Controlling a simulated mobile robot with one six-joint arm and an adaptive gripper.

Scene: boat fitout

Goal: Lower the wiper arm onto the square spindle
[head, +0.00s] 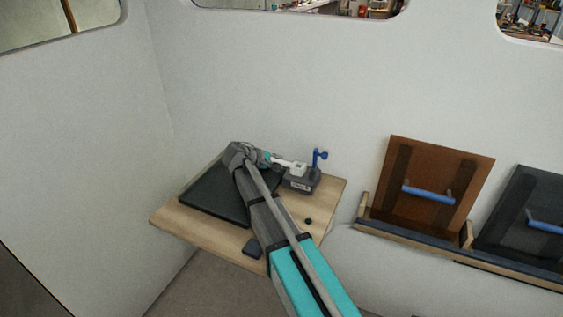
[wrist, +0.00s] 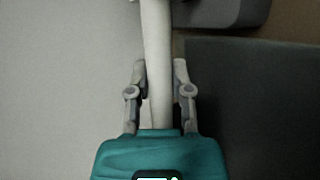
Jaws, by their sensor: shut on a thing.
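The pale wiper arm (wrist: 157,45) runs between the two fingers of my gripper (wrist: 159,90) in the wrist view, and my gripper is shut on it. It extends away from the fingers past the top of that picture. In the head view, my gripper (head: 274,160) is above the wooden table, and the white wiper arm (head: 289,163) points right from it to a white block-like end over a dark grey block (head: 301,182). I cannot make out the square spindle, or tell whether the wiper arm's end touches anything.
A blue upright piece (head: 317,158) stands at the grey block. A dark mat (head: 212,207) covers the left of the wooden table (head: 170,219). A small dark pad (head: 253,248) and a black round item (head: 308,221) lie nearer. A brown panel with a blue handle (head: 430,194) leans right.

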